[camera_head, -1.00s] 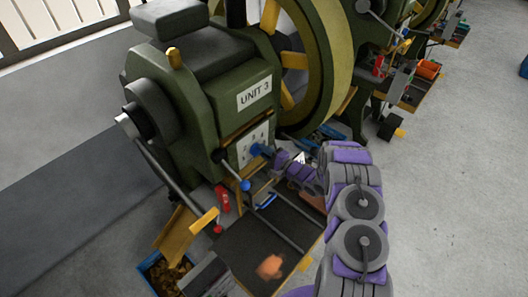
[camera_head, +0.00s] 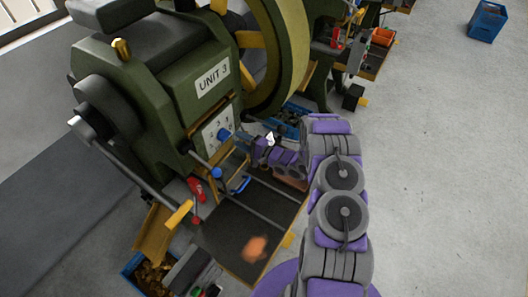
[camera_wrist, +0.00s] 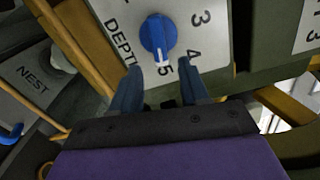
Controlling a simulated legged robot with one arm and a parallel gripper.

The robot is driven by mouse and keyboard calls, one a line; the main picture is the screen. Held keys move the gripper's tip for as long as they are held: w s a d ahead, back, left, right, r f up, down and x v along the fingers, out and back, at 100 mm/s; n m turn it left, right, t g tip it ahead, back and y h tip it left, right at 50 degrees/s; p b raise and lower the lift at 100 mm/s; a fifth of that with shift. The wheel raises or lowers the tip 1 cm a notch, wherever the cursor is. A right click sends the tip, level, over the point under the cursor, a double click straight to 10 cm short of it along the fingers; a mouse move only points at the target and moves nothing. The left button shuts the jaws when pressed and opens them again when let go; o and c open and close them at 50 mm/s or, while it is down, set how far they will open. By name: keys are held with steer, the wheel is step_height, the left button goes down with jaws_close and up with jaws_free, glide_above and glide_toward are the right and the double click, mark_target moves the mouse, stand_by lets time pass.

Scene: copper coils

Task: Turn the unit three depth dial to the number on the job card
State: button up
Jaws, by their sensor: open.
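The unit three depth dial is a blue round knob (camera_wrist: 156,36) with a white pointer mark, on a white plate (camera_wrist: 183,28) lettered DEPTH, with 3, 4 and 5 readable. The pointer faces down the picture, towards the 5. In the head view the dial plate (camera_head: 209,131) is on the green press below the UNIT 3 sign (camera_head: 213,79). My gripper (camera_wrist: 161,66) is open, its two blue fingertips just short of the knob and on either side of its pointer end. I cannot make out a job card with a readable number.
A NEST plate (camera_wrist: 38,82) and a yellow bar (camera_wrist: 72,40) lie left of the dial. A lever with a blue ball (camera_head: 216,172) and a dark table (camera_head: 240,225) are below it. A big flywheel (camera_head: 292,50) stands behind. Open floor lies at the right.

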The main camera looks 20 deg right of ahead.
steer(key=b+v, duration=0.1)
steer(key=v, duration=1.1)
steer(key=shift+s+d, duration=0.2)
steer(key=shift+d, duration=0.1)
steer(key=w+d+n+g+h+b, duration=0.45)
steer(key=d+h, duration=0.25)
steer(key=h, duration=0.2)
steer(key=s+d+r+n+g+h+b, duration=0.25)
steer(key=s+r+h+b, duration=0.25)
steer(key=s+r, duration=0.3)
steer(key=s+a+r+n+g+y+b, duration=0.1)
steer(key=s+a+n+g+b, duration=0.1)
steer(key=s+a, duration=0.5)
steer(key=s+a+n+g+y+b, duration=0.1)
steer(key=s+a+g, duration=0.3)
steer(key=s, duration=1.3)
steer(key=s+a+r+n+g+y+b, duration=0.1)
steer(key=s+a+n+g+b, duration=0.1)
steer(key=s+a, duration=0.8)
steer(key=s+g+b, duration=0.1)
steer(key=s, duration=0.1)
steer(key=shift+s+a+r+n, duration=0.3)
steer(key=shift+n, duration=0.1)
